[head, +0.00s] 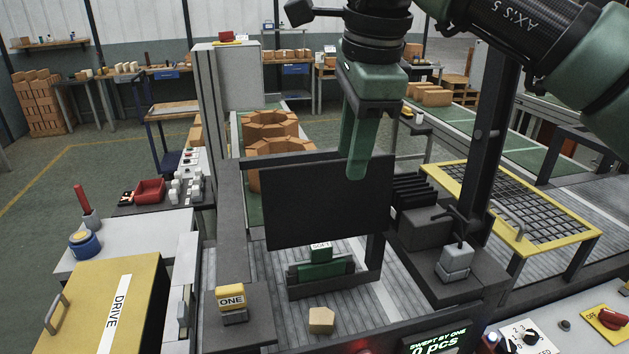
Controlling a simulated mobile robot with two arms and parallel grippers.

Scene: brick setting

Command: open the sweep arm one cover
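A small yellow block lettered ONE (231,297) sits on a grey base at the lower left of the machine; I take it to be the sweep arm one cover, and it looks closed. My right gripper (357,174) hangs from the top centre with its green fingers pointing down, in front of a large dark upright panel (318,215). It is above and to the right of the ONE block, well apart from it. The fingers overlap from this side, so their gap is unclear. I see nothing held. My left gripper is not in view.
A yellow DRIVE cover (85,315) with a handle is at lower left. A green part labelled SOFT (321,262) and a tan brick (321,320) are below the panel. A yellow-framed grid (510,205) stands right. A display (437,340) reads 0 pcs.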

